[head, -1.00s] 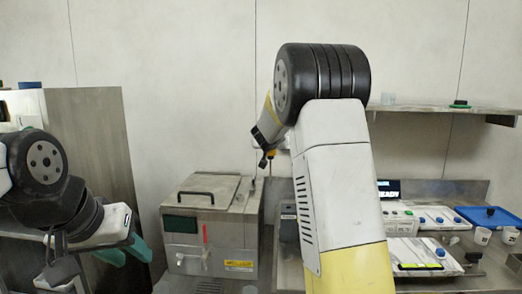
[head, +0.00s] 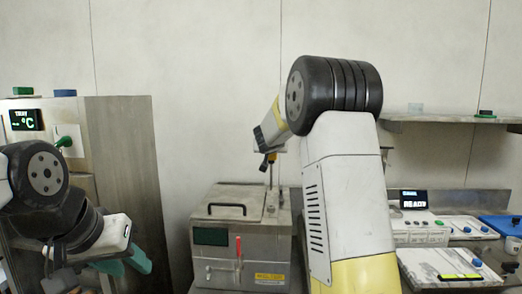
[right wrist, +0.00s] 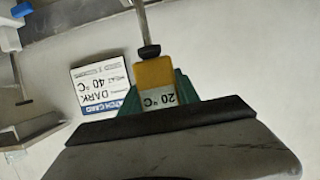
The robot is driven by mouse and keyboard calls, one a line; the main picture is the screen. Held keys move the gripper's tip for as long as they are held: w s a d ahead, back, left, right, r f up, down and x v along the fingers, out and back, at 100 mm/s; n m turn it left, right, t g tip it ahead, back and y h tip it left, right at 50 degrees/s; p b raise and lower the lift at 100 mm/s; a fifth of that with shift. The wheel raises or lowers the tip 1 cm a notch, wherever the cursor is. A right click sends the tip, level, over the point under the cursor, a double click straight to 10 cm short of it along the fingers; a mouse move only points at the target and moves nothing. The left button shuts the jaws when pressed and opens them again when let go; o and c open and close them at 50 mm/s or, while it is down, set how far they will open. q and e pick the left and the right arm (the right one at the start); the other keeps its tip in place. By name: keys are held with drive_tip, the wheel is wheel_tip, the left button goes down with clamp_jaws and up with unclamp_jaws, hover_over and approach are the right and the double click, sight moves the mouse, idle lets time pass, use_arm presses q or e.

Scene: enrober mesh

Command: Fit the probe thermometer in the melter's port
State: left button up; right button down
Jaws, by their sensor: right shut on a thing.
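The melter (head: 262,244) is a grey metal box with a black-handled lid and a red lever on its front. The probe thermometer (right wrist: 155,78) has a yellow body marked 20 °C, a black collar and a thin metal rod. My right gripper (right wrist: 157,100) is shut on its yellow body. In the head view my right gripper (head: 267,160) is above the melter's right rear, with the rod pointing down. I cannot tell whether the rod's tip is in the port; the port is not clear. My left gripper (head: 122,264) is empty, its green fingers apart, left of the melter.
A batch card (right wrist: 102,88) reading DARK 40 °C shows in the right wrist view. A steel cabinet (head: 125,170) stands at the left. A lit display (head: 413,199), white devices and a blue tray (head: 503,226) are at the right, below a wall shelf (head: 450,122).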

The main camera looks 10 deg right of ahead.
sight(272, 163)
drive_tip(key=shift+f, duration=8.55)
drive_tip(key=c, duration=0.8)
unclamp_jaws()
drive_tip(key=shift+v, duration=3.95)
